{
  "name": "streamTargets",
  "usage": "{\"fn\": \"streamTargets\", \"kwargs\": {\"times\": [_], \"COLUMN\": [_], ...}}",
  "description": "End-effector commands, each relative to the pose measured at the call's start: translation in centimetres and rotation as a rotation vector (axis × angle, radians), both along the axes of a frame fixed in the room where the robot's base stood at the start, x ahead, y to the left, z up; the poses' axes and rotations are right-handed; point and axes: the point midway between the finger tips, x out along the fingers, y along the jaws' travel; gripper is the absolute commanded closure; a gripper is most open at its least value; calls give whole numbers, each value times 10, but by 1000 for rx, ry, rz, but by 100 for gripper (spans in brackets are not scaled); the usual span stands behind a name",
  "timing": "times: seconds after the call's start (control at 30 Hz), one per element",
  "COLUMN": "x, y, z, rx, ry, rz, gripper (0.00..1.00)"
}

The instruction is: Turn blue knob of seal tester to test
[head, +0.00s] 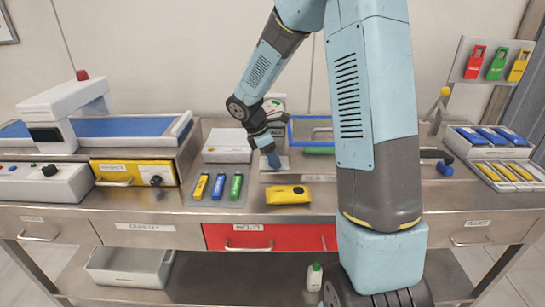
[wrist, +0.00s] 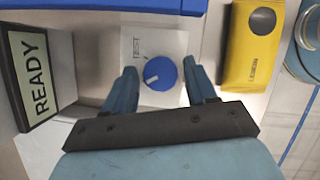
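The blue knob (wrist: 161,73) sits on a white plate (wrist: 175,42) in the wrist view. A white pointer mark lies left of and slightly below its middle. The word TEST is printed on the plate above and left of the knob. My gripper (wrist: 161,84) is open, with one blue finger on each side of the knob and a gap visible on both sides. In the head view my gripper (head: 272,160) points down over the seal tester (head: 268,177) and hides the knob. A READY display (wrist: 37,77) stands at the left in the wrist view.
A yellow device (head: 288,194) lies just in front and also shows in the wrist view (wrist: 250,45). A tray (head: 218,203) with yellow, blue and green items is at its left. A blue-framed box (head: 312,131) stands behind. My arm hides part of the bench.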

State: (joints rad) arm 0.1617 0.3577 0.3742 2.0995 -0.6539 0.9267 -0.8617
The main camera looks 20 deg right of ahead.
Motion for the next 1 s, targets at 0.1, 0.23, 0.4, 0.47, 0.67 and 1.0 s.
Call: {"fn": "streamTargets", "kwargs": {"times": [0.1,0.23,0.4,0.47,0.67,1.0], "x": [0,0,0,0,1,2], "y": [0,0,0,1,1,1], "z": [0,0,0,0,0,0], "rx": [0,0,0,0,1,0], "ry": [0,0,-1,-1,-1,-2], "rz": [0,0,0,0,-8,-159], "gripper": [55,68,84,90,91,91]}}
